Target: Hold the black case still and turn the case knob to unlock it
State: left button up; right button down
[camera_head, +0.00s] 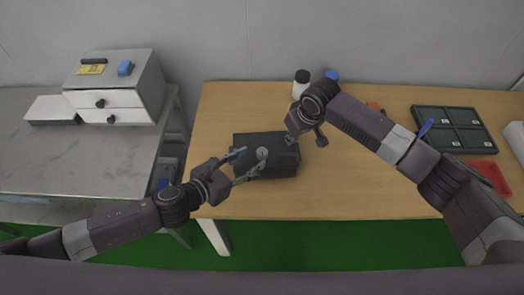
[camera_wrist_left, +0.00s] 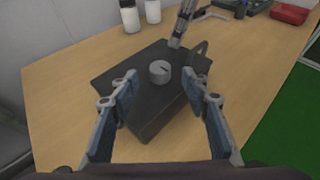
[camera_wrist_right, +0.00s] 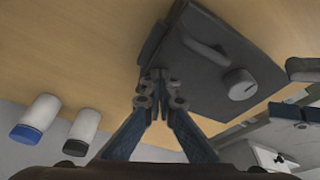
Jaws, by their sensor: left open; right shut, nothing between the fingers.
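The black case (camera_head: 284,167) lies on the wooden table, and its round grey knob (camera_head: 262,153) stands on the top face. The case (camera_wrist_left: 155,118) and knob (camera_wrist_left: 160,71) also show in the left wrist view, between the fingers and beyond them. My left gripper (camera_head: 243,166) is open at the left side of the case, its fingers pointing at the knob and apart from it. My right gripper (camera_head: 289,140) is shut and empty at the back right edge of the case. In the right wrist view its fingertips (camera_wrist_right: 158,75) are beside the case edge; contact is unclear.
A white bottle (camera_head: 301,82) with a black cap and a blue-capped bottle (camera_head: 332,75) stand behind my right gripper. A black compartment tray (camera_head: 450,130) and a red tray (camera_head: 490,177) lie at the right. A drawer box (camera_head: 118,90) stands on the left table. The table front is clear.

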aim_at(261, 153)
pick_arm(q)
jog(key=x, duration=0.6)
jog(key=shift+w+d+f, duration=0.15)
jog(key=shift+f, duration=0.05)
grip_shut()
